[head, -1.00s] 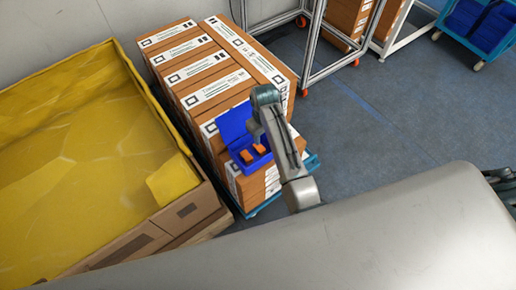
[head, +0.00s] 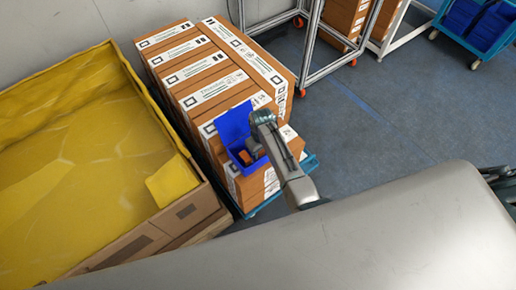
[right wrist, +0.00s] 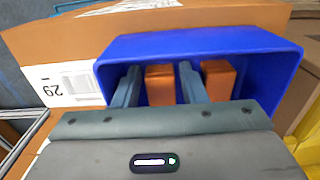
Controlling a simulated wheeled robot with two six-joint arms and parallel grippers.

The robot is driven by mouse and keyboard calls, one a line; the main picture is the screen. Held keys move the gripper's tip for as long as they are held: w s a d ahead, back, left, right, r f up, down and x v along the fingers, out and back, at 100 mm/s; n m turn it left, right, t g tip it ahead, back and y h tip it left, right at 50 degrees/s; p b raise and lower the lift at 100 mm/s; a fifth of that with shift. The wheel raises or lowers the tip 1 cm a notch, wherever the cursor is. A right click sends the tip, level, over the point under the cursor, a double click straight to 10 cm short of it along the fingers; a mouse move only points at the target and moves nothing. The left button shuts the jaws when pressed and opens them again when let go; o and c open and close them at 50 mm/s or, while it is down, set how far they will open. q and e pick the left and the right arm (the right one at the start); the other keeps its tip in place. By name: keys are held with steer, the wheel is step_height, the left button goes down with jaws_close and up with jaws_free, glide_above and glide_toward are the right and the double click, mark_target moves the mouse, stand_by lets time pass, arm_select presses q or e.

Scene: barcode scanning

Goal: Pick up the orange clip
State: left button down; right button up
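A blue bin (head: 236,126) sits at the front end of the stacked cartons; it also shows in the right wrist view (right wrist: 270,55). Two orange clips lie in it. In the right wrist view one orange clip (right wrist: 160,84) is between the fingers of my right gripper (right wrist: 158,86), with a gap to the right finger. The other orange clip (right wrist: 218,80) is just right of the right finger. In the head view my right gripper (head: 254,148) is down at the bin and partly hides the clips. The right gripper is open. My left gripper is not in view.
Brown cartons (head: 205,72) with white labels stand on a blue cart (head: 308,163). A large yellow-lined box (head: 70,150) stands left of them. A metal frame rack (head: 310,40) is behind. Blue floor at right is open.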

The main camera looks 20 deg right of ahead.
steer(key=c, duration=0.7)
steer(key=shift+r, duration=0.1)
step_height(320, 180, up, 10)
steer(key=shift+f, duration=0.1)
